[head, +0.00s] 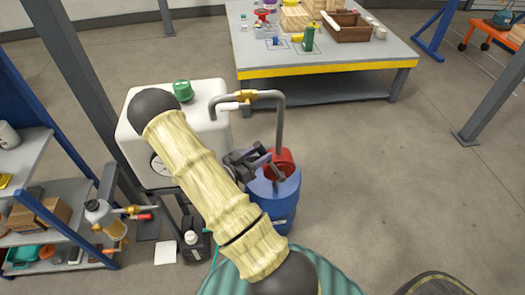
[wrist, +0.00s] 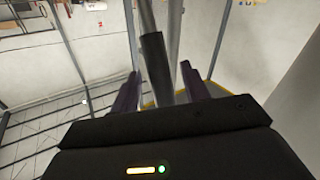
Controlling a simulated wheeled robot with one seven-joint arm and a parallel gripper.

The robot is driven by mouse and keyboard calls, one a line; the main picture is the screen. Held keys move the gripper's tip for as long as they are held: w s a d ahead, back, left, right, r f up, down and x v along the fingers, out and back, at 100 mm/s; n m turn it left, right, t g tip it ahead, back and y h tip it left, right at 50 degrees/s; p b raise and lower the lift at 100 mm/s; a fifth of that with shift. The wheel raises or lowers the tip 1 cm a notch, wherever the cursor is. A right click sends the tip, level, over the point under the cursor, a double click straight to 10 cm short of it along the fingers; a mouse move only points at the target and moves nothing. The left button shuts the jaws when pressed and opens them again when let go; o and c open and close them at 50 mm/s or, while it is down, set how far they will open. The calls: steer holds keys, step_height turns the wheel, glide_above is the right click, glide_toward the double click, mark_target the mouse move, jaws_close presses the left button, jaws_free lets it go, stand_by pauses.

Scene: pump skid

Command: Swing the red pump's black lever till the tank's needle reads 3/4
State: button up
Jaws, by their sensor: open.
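The red pump (head: 284,157) sits at the blue drum (head: 284,205), partly hidden behind my gripper (head: 262,160). In the wrist view, the black lever sleeve (wrist: 155,65) on a grey rod stands between the two dark fingers of my gripper (wrist: 158,88). The gripper is open around it; I cannot tell whether a finger touches it. The white tank (head: 205,135) with a green cap (head: 183,91) stands left of the drum. Its round gauge (head: 159,164) is partly covered by my arm, and its needle is too small to read.
A grey pipe (head: 280,112) with a brass valve (head: 243,95) bends over from the pump to the tank. A shelf (head: 30,160) stands at left, and a workbench (head: 340,65) with tools at the back. The floor at right is clear.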

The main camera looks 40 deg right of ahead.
steer(key=shift+d, duration=0.9)
jaws_close()
steer(key=shift+w, duration=0.1)
